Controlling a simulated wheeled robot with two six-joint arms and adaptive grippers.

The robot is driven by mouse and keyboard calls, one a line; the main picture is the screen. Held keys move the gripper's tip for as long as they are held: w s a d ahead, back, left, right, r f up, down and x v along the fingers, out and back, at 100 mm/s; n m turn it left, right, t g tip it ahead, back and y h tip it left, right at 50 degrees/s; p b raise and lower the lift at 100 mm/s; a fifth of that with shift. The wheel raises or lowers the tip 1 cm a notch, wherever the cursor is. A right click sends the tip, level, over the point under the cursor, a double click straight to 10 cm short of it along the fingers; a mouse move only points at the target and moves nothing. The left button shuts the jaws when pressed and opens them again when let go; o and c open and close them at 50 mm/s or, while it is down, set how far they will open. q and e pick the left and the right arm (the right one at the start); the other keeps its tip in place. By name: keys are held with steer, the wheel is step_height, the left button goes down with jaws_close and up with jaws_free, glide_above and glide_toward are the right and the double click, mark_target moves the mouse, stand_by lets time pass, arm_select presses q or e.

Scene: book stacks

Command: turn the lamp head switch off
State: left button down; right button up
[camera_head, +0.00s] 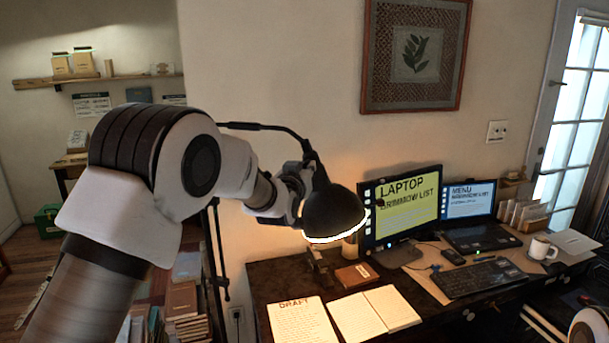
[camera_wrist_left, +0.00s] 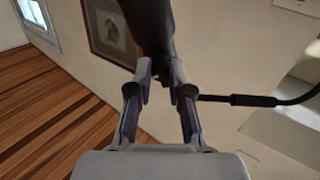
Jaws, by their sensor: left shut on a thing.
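The black dome lamp head (camera_head: 333,213) hangs over the desk, with a bright lit ring along its lower rim. Its thin dark arm (camera_head: 265,128) comes in from the upper left. My left gripper (camera_head: 306,183) is at the narrow upper part of the lamp head, on its left side. In the left wrist view, the fingers of my left gripper (camera_wrist_left: 161,78) are shut on the dark lamp head (camera_wrist_left: 150,25), one finger on each side. A small switch cannot be made out; the fingers may hide it. My right gripper is not in view.
The desk (camera_head: 270,286) below holds open papers (camera_head: 374,314), a brown book (camera_head: 356,275), a monitor (camera_head: 405,205), a laptop (camera_head: 470,220), a keyboard (camera_head: 478,278) and a white mug (camera_head: 542,247). A framed picture (camera_head: 413,55) hangs on the wall behind. Book stacks (camera_head: 182,300) stand at lower left.

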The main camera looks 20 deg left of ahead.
arm_select(q)
steer(key=n+b, duration=1.5)
steer(key=b, duration=0.1)
steer(key=shift+r+n+h+b, duration=0.2)
steer(key=shift+n+h+b, duration=0.1)
steer(key=shift+n+b, duration=0.1)
steer(key=shift+r, duration=0.1)
steer(key=shift+r+n, duration=0.1)
steer(key=shift+n, duration=0.2)
steer(key=c, duration=1.2)
jaws_free()
steer(key=shift+o, duration=0.7)
steer(key=shift+w+d+f, duration=0.1)
steer(key=shift+f, duration=0.15)
steer(key=s, duration=1.2)
steer(key=shift+r, duration=0.15)
